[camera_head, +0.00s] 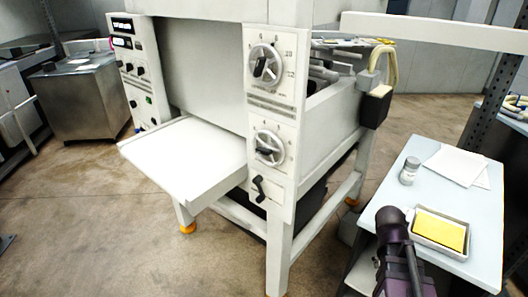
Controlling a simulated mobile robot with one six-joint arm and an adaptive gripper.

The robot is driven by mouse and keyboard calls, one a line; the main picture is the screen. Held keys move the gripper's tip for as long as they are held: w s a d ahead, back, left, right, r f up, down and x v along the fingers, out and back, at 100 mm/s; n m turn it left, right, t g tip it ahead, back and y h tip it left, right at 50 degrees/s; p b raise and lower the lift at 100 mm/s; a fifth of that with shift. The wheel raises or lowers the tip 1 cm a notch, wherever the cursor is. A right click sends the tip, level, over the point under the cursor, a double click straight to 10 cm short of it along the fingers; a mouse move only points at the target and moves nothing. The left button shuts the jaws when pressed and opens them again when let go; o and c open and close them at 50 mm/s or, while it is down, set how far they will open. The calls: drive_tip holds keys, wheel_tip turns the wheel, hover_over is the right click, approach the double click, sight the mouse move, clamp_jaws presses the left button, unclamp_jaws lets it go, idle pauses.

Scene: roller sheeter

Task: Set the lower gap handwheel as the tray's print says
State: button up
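The lower handwheel (268,148) is a round pale wheel with a dark grip and dial marks around it, on the front post of the white sheeter. A similar upper handwheel (263,65) sits above it. Their dial marks are too small to read surely. On the side table at right lies a small metal tray (420,239) holding a yellow piece; no print on it is legible. A dark, purple-banded part of my arm (395,240) shows at the bottom, beside this tray and well away from the handwheels. My gripper's fingers do not show.
A white shelf (180,160) juts out from the machine's front. The pale side table (395,190) carries a small jar (409,171) and white paper (455,164). The floor in front is clear.

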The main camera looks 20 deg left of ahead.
drive_tip(key=w+a+r+n+t+h, duration=0.2)
drive_tip(key=a+n, duration=0.2)
drive_tip(key=a, duration=0.1)
drive_tip(key=w+a+r+n+t+h, duration=0.1)
drive_tip(key=w+a+r+n, duration=0.1)
drive_tip(key=w+a+n, duration=0.3)
drive_tip(key=n+t+y+p, duration=0.1)
drive_tip(key=n+t+p, duration=0.1)
drive_tip(key=n+t, duration=1.45)
approach(261, 153)
wheel_tip(261, 153, up, 3)
drive_tip(key=s+n+g, duration=0.3)
drive_tip(key=n, duration=0.1)
drive_tip(key=shift+a+f, duration=0.1)
drive_tip(key=shift+a, duration=0.35)
drive_tip(key=shift+w, duration=0.15)
drive_tip(key=x, duration=1.3)
drive_tip(key=shift+w+f, duration=0.2)
drive_tip(key=shift+w, duration=0.2)
drive_tip(key=c, duration=0.9)
